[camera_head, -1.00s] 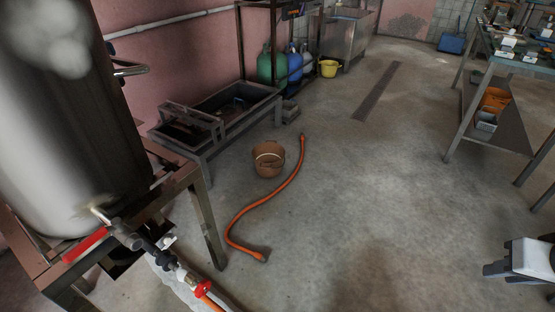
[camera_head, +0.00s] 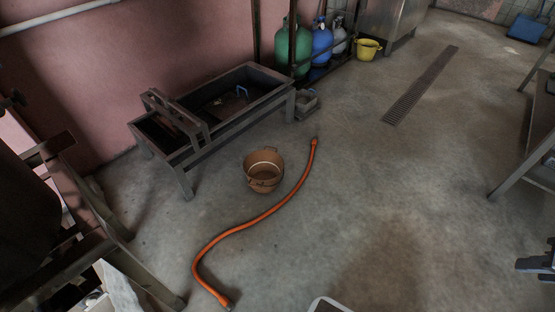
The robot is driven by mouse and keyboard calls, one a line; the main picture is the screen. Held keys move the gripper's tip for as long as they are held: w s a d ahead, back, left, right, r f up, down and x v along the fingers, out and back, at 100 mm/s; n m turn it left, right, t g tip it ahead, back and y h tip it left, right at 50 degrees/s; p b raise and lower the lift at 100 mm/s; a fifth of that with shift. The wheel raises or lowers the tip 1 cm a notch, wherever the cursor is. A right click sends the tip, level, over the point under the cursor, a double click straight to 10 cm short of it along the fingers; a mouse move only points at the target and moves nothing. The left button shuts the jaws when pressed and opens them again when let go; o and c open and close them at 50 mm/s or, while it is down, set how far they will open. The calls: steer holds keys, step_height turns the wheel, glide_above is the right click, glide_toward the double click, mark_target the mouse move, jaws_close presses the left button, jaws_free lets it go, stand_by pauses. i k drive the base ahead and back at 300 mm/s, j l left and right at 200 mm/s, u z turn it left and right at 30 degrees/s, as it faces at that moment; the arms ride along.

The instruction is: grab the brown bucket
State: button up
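The brown bucket (camera_head: 263,181) stands upright on the concrete floor near the middle of the head view. Its top is open, a pale ring shows inside it, and nothing touches it that I can see. The orange hose (camera_head: 254,221) curves along the floor just to its right and in front of it.
A dark metal trough (camera_head: 241,110) on legs stands behind the bucket along the pink wall. Gas cylinders (camera_head: 321,45) and a yellow bucket (camera_head: 367,49) are farther back. A metal frame (camera_head: 88,215) stands at left. The floor to the right is open, with a drain grate (camera_head: 422,85).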

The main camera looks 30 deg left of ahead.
mark_target(262, 169)
steer(key=i+u, duration=0.15)
steer(key=i, duration=0.3)
steer(key=i+l+u, duration=0.15)
steer(key=i, duration=0.3)
steer(key=i+l+u, duration=0.15)
steer(key=i, duration=0.25)
steer(key=u, duration=1.6)
